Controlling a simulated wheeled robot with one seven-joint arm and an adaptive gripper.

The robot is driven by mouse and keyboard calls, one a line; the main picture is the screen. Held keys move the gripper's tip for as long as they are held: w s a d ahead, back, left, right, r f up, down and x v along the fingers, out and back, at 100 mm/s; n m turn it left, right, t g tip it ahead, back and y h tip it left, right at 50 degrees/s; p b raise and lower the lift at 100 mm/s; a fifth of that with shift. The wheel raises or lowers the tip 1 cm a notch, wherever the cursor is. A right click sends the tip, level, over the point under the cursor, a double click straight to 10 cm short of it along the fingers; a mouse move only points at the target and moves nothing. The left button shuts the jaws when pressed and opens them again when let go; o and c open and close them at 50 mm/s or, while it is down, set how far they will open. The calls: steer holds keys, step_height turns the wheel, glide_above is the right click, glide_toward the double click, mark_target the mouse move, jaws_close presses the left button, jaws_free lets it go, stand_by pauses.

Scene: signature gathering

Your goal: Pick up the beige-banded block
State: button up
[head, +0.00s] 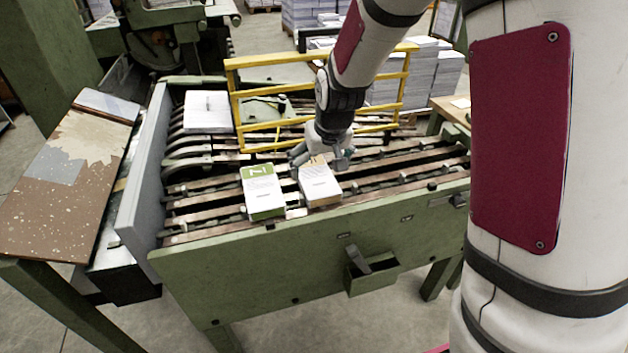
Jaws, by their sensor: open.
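The beige-banded block (320,187) is a white stack with a beige strip at its far end. It lies on the slatted bed of the green machine, right of a similar block with a green band (263,191). My gripper (318,160) is open just above the far end of the beige-banded block and covers part of its band. I cannot tell whether the fingers touch it.
A yellow rail frame (325,98) stands behind my gripper. A white paper stack (207,111) lies at the bed's back left. A grey side plate (140,175) bounds the bed on the left. A small green box (371,276) hangs on the machine's front.

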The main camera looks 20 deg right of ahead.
mark_target(315, 175)
steer(key=shift+w+b+x, duration=0.1)
steer(key=shift+b+x, duration=0.35)
steer(key=shift+x, duration=1.05)
steer(key=shift+w+b+x, duration=0.15)
steer(key=shift+b+x, duration=0.25)
steer(key=shift+x, duration=1.05)
steer(key=shift+a+r, duration=0.15)
steer(key=shift+c, duration=0.5)
steer(key=c, duration=1.3)
